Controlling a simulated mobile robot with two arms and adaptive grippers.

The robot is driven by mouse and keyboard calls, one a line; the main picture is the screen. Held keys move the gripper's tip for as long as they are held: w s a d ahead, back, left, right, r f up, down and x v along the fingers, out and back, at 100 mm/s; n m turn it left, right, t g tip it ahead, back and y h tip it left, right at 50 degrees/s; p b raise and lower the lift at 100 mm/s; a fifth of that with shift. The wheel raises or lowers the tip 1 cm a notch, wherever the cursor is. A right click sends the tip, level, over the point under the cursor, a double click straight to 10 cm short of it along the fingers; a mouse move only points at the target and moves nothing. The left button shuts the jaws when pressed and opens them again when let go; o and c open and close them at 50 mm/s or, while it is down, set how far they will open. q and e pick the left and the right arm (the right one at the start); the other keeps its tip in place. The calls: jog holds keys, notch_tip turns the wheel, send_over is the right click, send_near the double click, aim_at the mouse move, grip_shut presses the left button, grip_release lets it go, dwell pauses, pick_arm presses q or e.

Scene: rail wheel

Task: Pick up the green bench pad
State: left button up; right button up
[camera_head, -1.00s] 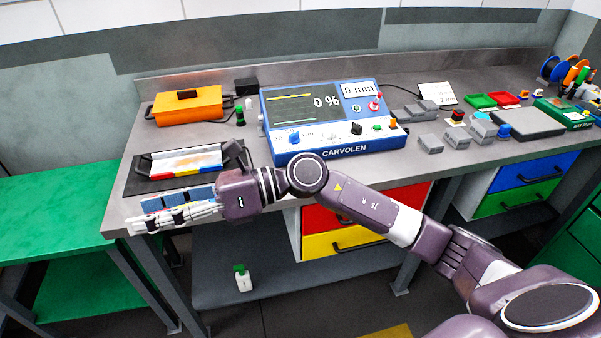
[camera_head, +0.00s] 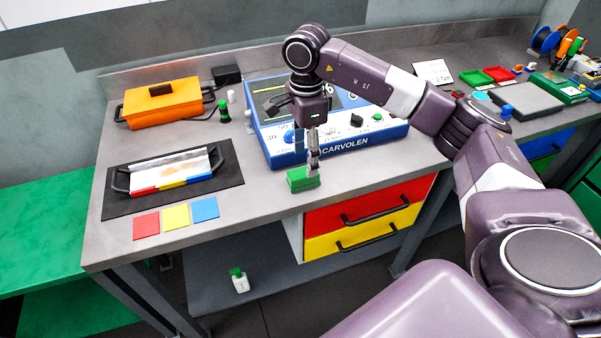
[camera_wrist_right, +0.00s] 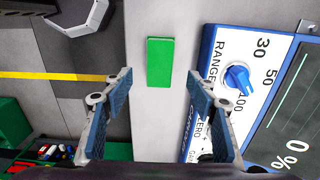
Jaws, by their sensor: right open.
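The green bench pad (camera_head: 302,180) is a small green block lying near the front edge of the grey bench, in front of the blue meter. In the right wrist view the pad (camera_wrist_right: 160,62) shows whole, ahead of the fingers and roughly midway between them. My right gripper (camera_head: 313,168) points down just above or behind the pad in the head view; its exact height is hard to tell there. In the right wrist view my right gripper (camera_wrist_right: 160,88) is open with nothing between its fingers. My left gripper is not in view.
The blue CARVOLEN meter (camera_head: 352,141) stands close behind the pad. Left are a black mat (camera_head: 118,206) with a tray (camera_head: 172,172), red, yellow and blue squares (camera_head: 176,216), and an orange case (camera_head: 163,103). Bare bench lies between the squares and pad.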

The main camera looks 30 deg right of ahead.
aim_at(303, 172)
jog(key=f, duration=0.1)
jog(key=f+p, duration=0.2)
jog(key=shift+a, duration=0.25)
notch_tip(303, 172, down, 2)
jog(key=shift+f, duration=0.4)
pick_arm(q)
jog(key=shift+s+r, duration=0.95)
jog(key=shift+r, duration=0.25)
pick_arm(e)
jog(key=c, duration=1.3)
jog(key=shift+o, duration=0.2)
jog(key=shift+w+r, duration=0.1)
